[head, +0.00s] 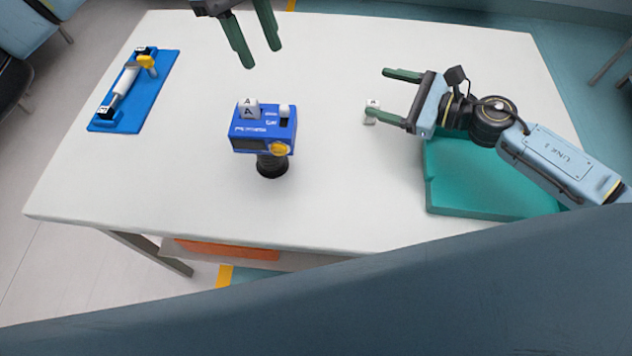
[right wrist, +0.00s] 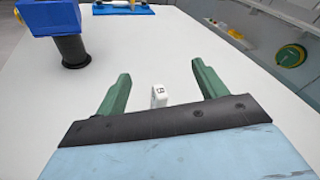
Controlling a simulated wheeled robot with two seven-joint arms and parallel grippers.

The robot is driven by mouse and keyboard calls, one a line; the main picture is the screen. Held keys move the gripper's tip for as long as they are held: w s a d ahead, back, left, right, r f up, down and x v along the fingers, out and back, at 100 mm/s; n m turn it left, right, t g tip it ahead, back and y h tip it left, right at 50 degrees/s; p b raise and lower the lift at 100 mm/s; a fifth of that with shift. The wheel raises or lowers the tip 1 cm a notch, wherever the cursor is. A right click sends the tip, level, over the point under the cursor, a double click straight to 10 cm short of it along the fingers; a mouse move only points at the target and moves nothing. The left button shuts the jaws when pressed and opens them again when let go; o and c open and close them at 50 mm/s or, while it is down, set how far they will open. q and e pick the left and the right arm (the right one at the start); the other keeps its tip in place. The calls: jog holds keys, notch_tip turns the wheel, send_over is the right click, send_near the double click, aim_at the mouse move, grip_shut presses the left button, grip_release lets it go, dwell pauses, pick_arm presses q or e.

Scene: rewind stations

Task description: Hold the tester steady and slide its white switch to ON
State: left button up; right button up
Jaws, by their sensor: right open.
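The tester (head: 262,133) is a blue box on a round black stand (head: 271,167) near the middle of the table. Its white switch (head: 284,110) shows at the top right, in a dark slot. A white "A" block (head: 249,110) sits at its top left. The tester is partly cut off in the right wrist view (right wrist: 58,20). My left gripper (head: 262,58) is open and empty behind and above the tester, apart from it. My right gripper (head: 382,93) is open to the tester's right, fingers pointing left. The switch's ON marking is too small to read.
A small white lettered block (head: 371,111) is by my right gripper's nearer finger; it shows between the fingers in the right wrist view (right wrist: 159,96). A blue tray (head: 128,118) with a white cylinder lies far left. A teal pad (head: 470,190) lies at right.

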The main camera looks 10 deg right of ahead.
jog(key=m+y, duration=0.1)
jog(key=m, duration=0.1)
send_near(277, 159)
jog(key=shift+g, duration=0.3)
jog(key=w+d, duration=0.3)
jog(key=shift+w+r, duration=0.35)
jog(key=shift+r, duration=0.05)
jog(key=s+a+m+t+h, duration=0.1)
jog(key=s, duration=0.1)
jog(key=s+a+f+m+t+h, duration=0.1)
jog(key=a+m+t, duration=0.1)
jog(key=s+a+f+m+t+h, duration=0.1)
jog(key=s+a+m, duration=0.1)
jog(key=shift+s+f+t, duration=0.25)
jog(key=shift+s+t, duration=0.05)
jog(key=shift+s+a+r+m+t+h, duration=0.15)
jog(key=shift+s+r+m+t+h, duration=0.05)
jog(key=shift+s+m+t+h, duration=0.25)
jog(key=shift+w+a+r, duration=0.1)
jog(key=shift+w+a, duration=0.2)
jog(key=shift+w, duration=0.1)
jog(key=x, duration=1.2)
jog(key=shift+w, duration=0.2)
